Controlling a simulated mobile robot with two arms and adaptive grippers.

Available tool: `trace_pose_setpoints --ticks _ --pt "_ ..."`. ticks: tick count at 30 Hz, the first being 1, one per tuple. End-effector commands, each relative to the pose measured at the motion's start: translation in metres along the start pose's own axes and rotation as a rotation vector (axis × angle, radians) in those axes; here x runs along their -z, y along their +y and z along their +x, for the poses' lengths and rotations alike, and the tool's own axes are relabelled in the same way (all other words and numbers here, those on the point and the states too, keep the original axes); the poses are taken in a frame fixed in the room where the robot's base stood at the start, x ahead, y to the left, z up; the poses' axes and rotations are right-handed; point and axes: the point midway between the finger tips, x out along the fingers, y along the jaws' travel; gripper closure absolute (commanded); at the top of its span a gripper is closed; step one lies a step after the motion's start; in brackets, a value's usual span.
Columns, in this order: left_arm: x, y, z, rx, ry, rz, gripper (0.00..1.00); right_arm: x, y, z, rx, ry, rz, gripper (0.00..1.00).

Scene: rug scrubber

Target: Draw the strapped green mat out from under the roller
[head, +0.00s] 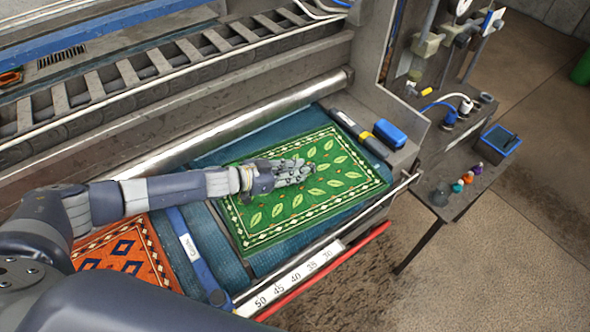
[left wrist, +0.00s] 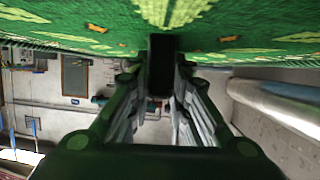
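The green mat (head: 306,196), with a leaf pattern and pale border, lies flat on the blue bed. A long metal roller (head: 230,125) runs along the bed's back edge; I cannot tell whether any mat lies beneath it. My left gripper (head: 308,169) is low over the mat's middle, its fingers pointing right. In the left wrist view the mat (left wrist: 230,25) fills the top. A dark block (left wrist: 162,68) shows between the narrowly spaced fingertips; I cannot tell whether it is a strap or whether they grip it. My right gripper is not in view.
An orange patterned mat (head: 125,252) and a blue labelled bar (head: 192,250) lie left of the green mat. A red rail (head: 325,270) and a numbered scale (head: 292,280) edge the front. Floor beyond is open.

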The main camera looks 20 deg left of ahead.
Motion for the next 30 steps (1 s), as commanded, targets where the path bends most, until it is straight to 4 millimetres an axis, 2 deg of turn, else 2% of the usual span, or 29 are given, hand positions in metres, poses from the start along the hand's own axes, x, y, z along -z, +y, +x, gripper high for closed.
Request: trace_pose_setpoints --ticks 10,14,17,24,30 --pt "0.000 -0.003 -0.001 0.005 -0.001 0.001 0.64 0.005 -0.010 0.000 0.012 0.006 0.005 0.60" --pt "0.000 -0.003 -0.007 0.005 -0.001 0.000 0.64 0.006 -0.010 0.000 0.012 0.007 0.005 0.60" --pt "-0.001 -0.003 -0.020 0.006 -0.002 0.001 0.64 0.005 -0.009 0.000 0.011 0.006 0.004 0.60" --pt "-0.002 -0.003 -0.070 0.006 -0.005 0.000 0.64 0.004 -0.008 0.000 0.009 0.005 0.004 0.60" --pt "-0.002 -0.002 -0.104 0.005 -0.004 -0.001 0.64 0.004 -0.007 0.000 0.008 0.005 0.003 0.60"
